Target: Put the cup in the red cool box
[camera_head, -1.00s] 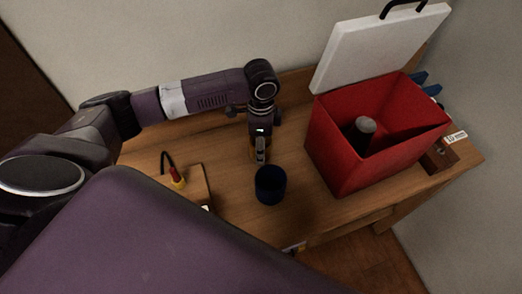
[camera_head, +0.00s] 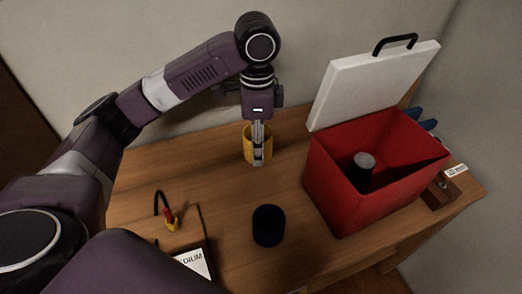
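A yellow cup (camera_head: 249,147) stands on the wooden table near the back, partly hidden behind my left gripper (camera_head: 258,157). My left gripper points down at the cup, its fingers overlapping the cup's front in this view. I see the fingers nearly edge-on, so I cannot tell whether they are open, shut or touching the cup. A dark blue cup (camera_head: 268,227) stands apart, nearer the front. The red cool box (camera_head: 333,187) is on the right, its white lid (camera_head: 372,85) raised. A dark cylinder with a grey top (camera_head: 364,163) stands inside it. My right gripper is not in view.
A tool with red and yellow parts (camera_head: 171,219) and a black-edged item with a white label (camera_head: 194,262) lie front left. A small brown box (camera_head: 440,190) and blue items (camera_head: 424,119) are beside the cool box. Bare table lies between the cups and left of them.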

